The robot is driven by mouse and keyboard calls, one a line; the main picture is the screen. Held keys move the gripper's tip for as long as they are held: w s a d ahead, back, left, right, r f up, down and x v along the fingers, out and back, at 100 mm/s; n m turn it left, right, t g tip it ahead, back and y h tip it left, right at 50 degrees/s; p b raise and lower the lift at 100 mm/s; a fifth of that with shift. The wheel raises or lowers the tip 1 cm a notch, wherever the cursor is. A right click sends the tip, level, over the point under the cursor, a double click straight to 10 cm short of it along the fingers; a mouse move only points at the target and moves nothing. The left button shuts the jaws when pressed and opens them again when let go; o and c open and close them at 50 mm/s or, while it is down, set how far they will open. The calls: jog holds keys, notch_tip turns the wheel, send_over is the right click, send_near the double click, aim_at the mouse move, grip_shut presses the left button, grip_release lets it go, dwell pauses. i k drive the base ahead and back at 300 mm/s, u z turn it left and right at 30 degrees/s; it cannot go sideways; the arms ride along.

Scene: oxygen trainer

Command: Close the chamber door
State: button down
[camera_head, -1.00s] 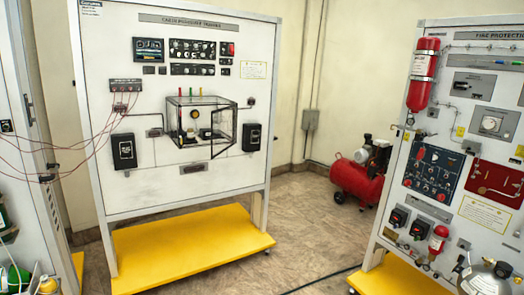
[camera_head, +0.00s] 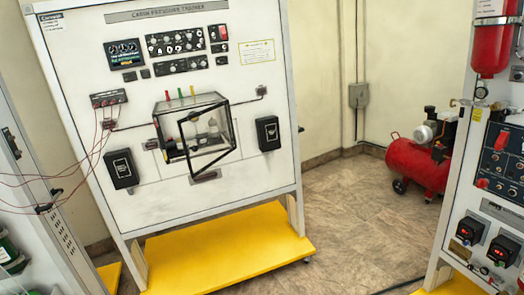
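The clear chamber (camera_head: 176,128) is a box with dark edges, fixed to the middle of the white cabin pressure trainer panel (camera_head: 150,205). Its door (camera_head: 208,142) is a clear pane in a black frame at the front. The door stands swung out at an angle from the box, so it is open. Red, yellow and green parts stand up along the chamber's top. Some dark and light items show inside, too small to make out. My gripper is not in view.
The panel stands on a yellow base (camera_head: 215,248). A fire protection panel (camera_head: 490,150) with a red cylinder (camera_head: 492,40) stands at the right. A red compressor (camera_head: 418,165) is behind. Red wires (camera_head: 85,165) hang at the left. Tiled floor (camera_head: 345,215) is free between the panels.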

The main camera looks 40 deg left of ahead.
aim_at(194, 148)
jog(key=u, duration=0.2)
jog(key=i, duration=1.35)
jog(key=u, duration=1.1)
jog(key=i, duration=0.55)
jog(key=u, duration=0.4)
jog(key=k, duration=0.85)
jog(key=u, duration=0.2)
jog(key=i, duration=0.85)
jog(key=z, duration=0.15)
